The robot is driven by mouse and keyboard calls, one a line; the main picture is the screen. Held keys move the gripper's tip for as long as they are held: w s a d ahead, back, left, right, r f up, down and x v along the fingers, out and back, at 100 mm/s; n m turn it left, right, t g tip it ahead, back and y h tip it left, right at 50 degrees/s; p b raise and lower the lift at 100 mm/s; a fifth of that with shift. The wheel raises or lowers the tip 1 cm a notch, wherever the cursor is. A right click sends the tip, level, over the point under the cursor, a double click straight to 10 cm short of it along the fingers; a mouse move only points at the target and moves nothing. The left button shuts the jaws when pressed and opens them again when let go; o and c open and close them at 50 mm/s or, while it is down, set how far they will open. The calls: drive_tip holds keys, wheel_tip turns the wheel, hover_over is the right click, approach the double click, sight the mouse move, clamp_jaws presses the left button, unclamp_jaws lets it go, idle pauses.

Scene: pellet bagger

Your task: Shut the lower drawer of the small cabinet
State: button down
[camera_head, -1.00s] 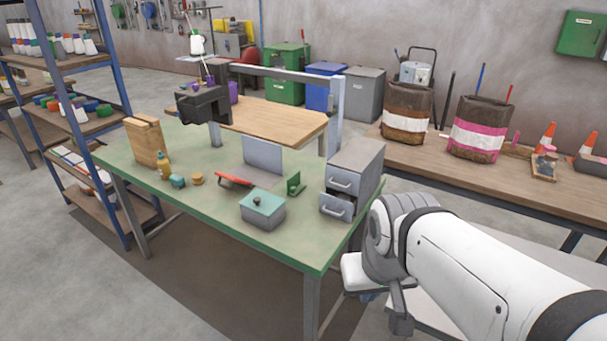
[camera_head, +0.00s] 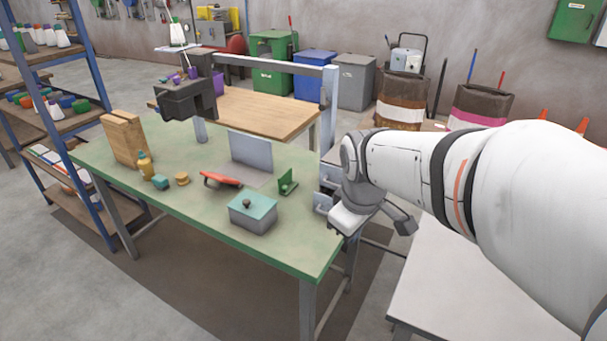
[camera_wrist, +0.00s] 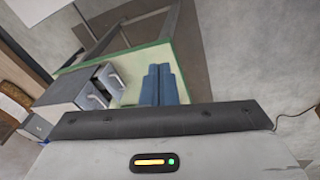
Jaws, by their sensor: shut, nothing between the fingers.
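The small grey cabinet (camera_head: 331,162) stands at the right end of the green table and is mostly hidden behind my arm in the head view. Its lower drawer (camera_head: 322,203) sticks out at the front. In the wrist view the cabinet (camera_wrist: 68,88) is at the left, with two handles showing. The lower drawer (camera_wrist: 110,76) juts out beyond the upper drawer (camera_wrist: 88,98). My gripper (camera_wrist: 160,70) is shut and empty, its blue fingers together, to the right of the drawer with a gap between them. Its fingers are hidden in the head view.
On the green table (camera_head: 190,180) are a grey box with a teal lid (camera_head: 253,212), a green bracket (camera_head: 287,182), a red-handled tool (camera_head: 221,179) and an upright grey panel (camera_head: 250,153). The tabletop's front edge is clear near the cabinet.

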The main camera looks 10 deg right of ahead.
sight(330, 205)
drive_tip(key=w+a+f+n+b, duration=0.1)
drive_tip(key=w+f+n, duration=0.4)
drive_tip(key=w+n, duration=0.25)
drive_tip(key=w+a+f+n+h, duration=0.1)
drive_tip(key=w+f+n, duration=0.3)
drive_tip(key=w+n, duration=0.4)
drive_tip(key=w+a+f+n+b, duration=0.1)
drive_tip(key=w+f+n, duration=0.45)
drive_tip(key=w, duration=0.35)
drive_tip(key=shift+g, duration=0.3)
drive_tip(key=p+x, duration=0.1)
drive_tip(key=x, duration=0.8)
drive_tip(key=shift+a, duration=0.1)
drive_tip(key=shift+w+d+r+p, duration=0.1)
drive_tip(key=shift+w+d+p, duration=0.2)
drive_tip(key=shift+w, duration=0.25)
drive_tip(key=shift+w+d+r+p, duration=0.1)
drive_tip(key=shift+w+d+p, duration=0.1)
drive_tip(key=shift+w+d, duration=0.3)
drive_tip(key=shift+w+d+r, duration=0.1)
drive_tip(key=shift+w+d, duration=0.25)
drive_tip(key=shift+w, duration=0.3)
drive_tip(key=shift+w+d, duration=0.15)
drive_tip(key=w+d, duration=0.1)
drive_tip(key=w+d+p, duration=0.1)
drive_tip(key=w, duration=0.1)
drive_tip(key=shift+w+d, duration=0.25)
drive_tip(key=shift+w, duration=0.05)
